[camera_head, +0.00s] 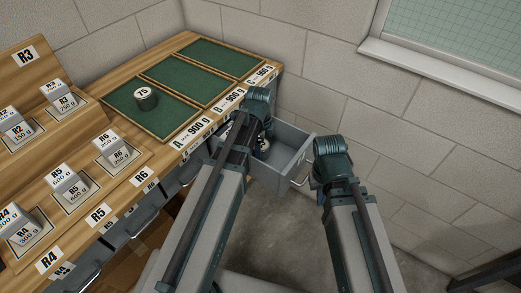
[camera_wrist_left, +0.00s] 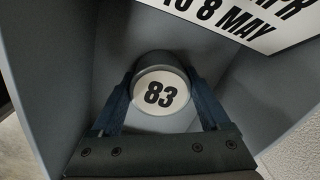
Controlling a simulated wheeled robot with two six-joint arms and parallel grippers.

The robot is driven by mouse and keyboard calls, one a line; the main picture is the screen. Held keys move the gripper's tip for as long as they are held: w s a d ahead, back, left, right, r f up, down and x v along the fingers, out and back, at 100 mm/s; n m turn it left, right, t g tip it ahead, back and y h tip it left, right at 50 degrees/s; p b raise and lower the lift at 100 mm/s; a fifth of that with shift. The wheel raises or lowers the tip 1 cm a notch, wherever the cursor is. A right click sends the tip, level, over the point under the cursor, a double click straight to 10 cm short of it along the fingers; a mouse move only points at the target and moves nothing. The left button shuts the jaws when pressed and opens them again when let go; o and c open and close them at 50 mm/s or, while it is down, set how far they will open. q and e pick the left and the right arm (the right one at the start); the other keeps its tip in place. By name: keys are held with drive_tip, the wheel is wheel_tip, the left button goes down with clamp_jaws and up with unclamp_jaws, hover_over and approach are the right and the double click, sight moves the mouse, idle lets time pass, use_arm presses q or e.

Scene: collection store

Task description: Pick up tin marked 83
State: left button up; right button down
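The tin marked 83 (camera_wrist_left: 160,92) is a dark round tin with a white label, inside the grey open drawer (camera_head: 290,162). In the left wrist view it lies between the two fingers of my left gripper (camera_wrist_left: 161,88), one finger close along each side. Whether both fingers press on it is not clear. In the head view my left gripper (camera_head: 262,146) reaches down into the drawer, and my arm hides most of the tin. My right gripper (camera_head: 318,190) hangs outside the drawer to the right, its fingers mostly hidden behind its wrist.
A dark tin marked 75 (camera_head: 145,98) stands in the nearest green tray (camera_head: 165,122) on the wooden counter. Labelled weight blocks (camera_head: 66,178) stand at the left. The drawer walls are close around my left gripper.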

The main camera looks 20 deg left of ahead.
use_arm(q)
drive_tip(key=c, duration=0.8)
drive_tip(key=shift+r, duration=0.1)
wheel_tip(320, 180, up, 10)
drive_tip(key=p, duration=1)
